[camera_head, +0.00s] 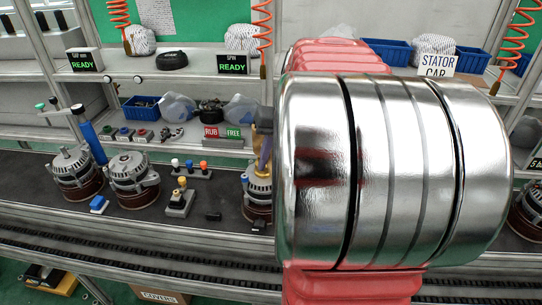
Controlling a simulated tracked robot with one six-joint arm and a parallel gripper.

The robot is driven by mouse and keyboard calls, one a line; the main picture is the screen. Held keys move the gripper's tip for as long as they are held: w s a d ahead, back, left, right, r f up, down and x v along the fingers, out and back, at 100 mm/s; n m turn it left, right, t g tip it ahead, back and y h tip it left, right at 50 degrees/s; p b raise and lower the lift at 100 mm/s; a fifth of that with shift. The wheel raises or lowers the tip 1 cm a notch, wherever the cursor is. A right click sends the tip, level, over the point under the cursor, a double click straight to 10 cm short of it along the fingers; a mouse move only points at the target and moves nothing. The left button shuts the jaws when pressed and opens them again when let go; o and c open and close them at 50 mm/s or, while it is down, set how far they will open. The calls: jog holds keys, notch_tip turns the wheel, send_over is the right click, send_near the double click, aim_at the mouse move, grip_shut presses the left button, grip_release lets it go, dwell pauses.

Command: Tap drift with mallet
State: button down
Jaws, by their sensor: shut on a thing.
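An alternator (257,192) stands on the dark bench just left of my large arm link, which hides its right side. A thin brass-coloured upright piece (264,152), which looks like the drift, stands over it. A dark block (263,119) is at the top of this piece; it may be the mallet head, but I cannot tell whether they touch. My gripper is hidden behind my silver and red arm, so its jaws and whatever is in them do not show.
Shelves with blue bins (388,50) and signs (437,65) run behind. A conveyor (130,255) runs along the front.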

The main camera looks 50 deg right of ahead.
notch_tip(320, 180, up, 7)
jog(key=shift+r, duration=0.2)
dwell(0.4)
jog(key=w+a+f+n, duration=0.3)
jog(key=w+a+f, duration=0.7)
jog(key=a+f, duration=0.2)
jog(key=w+a+f+n+g+y, duration=0.1)
jog(key=w+a+f+n, duration=0.2)
jog(key=w+a+f, duration=0.7)
jog(key=a+f, duration=0.2)
jog(key=a, duration=0.4)
jog(key=shift+w+f+n, duration=0.3)
jog(key=shift+w+n, duration=0.1)
jog(key=shift+s, duration=0.1)
